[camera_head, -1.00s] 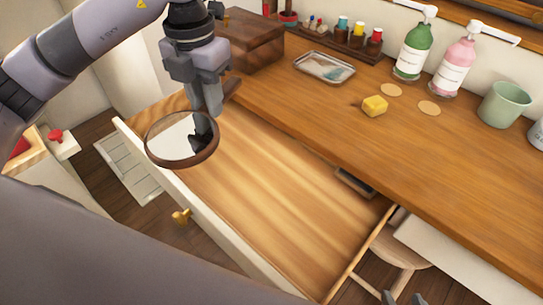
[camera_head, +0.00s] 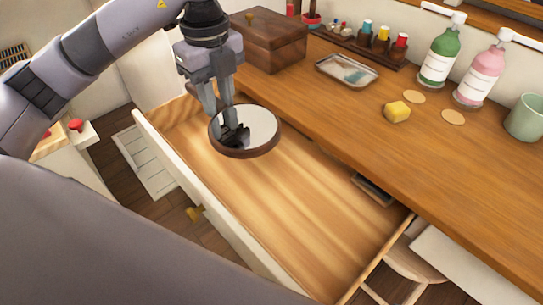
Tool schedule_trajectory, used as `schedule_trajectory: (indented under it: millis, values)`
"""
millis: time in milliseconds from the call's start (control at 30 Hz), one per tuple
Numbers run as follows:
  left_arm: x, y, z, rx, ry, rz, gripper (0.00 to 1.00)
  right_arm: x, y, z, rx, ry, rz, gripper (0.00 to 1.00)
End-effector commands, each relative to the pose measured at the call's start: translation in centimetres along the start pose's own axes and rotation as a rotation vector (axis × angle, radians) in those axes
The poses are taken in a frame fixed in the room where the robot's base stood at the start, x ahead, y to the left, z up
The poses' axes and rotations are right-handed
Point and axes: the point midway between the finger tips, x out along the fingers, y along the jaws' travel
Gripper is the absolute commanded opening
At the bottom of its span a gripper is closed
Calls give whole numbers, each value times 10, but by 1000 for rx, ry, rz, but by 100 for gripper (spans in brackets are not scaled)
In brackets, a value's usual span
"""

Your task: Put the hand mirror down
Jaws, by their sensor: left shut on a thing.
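The hand mirror (camera_head: 262,128) is round, with a brown wooden rim and pale glass facing up. My left gripper (camera_head: 232,132) points down and is shut on the mirror at the left part of its face. The mirror is over the back left part of the open drawer (camera_head: 290,205), close to the desk's front edge. I cannot tell whether it touches the drawer floor. Its handle is hidden behind the gripper. My right gripper is out of view.
A dark flat item (camera_head: 372,190) lies at the drawer's right side. Most of the drawer floor is bare.

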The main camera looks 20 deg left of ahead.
Motion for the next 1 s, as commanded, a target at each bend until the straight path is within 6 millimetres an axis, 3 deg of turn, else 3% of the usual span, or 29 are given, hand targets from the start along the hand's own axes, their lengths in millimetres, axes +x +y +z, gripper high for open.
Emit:
schedule_trajectory:
  millis: [200,500,867,1000]
  values:
    - [56,1,-1,-3,4,6,0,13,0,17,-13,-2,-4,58]
    - [130,1,0,-3,1,4,0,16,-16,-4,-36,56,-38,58]
    - [162,0,0,-1,0,1,0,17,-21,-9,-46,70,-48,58]
    - [185,0,0,-1,1,3,0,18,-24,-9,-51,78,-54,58]
